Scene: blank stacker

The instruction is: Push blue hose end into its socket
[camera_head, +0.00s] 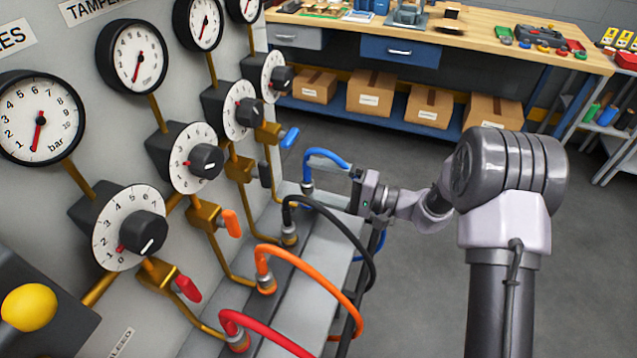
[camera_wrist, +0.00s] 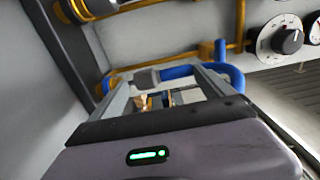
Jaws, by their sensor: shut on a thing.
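The blue hose (camera_head: 325,154) arches over the grey ledge at the far end of the hose row. Its end fitting (camera_head: 307,187) points down at the ledge; I cannot tell whether it sits in the socket, which is hidden. My gripper (camera_head: 350,183) comes in from the right and is shut on the blue hose. In the wrist view the blue hose (camera_wrist: 228,75) shows beyond and between the fingers of my gripper (camera_wrist: 165,95). The hose hangs down again behind the gripper.
Black (camera_head: 335,216), orange (camera_head: 305,270) and red (camera_head: 262,328) hoses stand in the ledge (camera_head: 305,310) nearer me. Gauges, brass pipes and coloured valve handles (camera_head: 289,138) stick out from the panel at left. A workbench (camera_head: 480,38) stands behind. The floor at right is clear.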

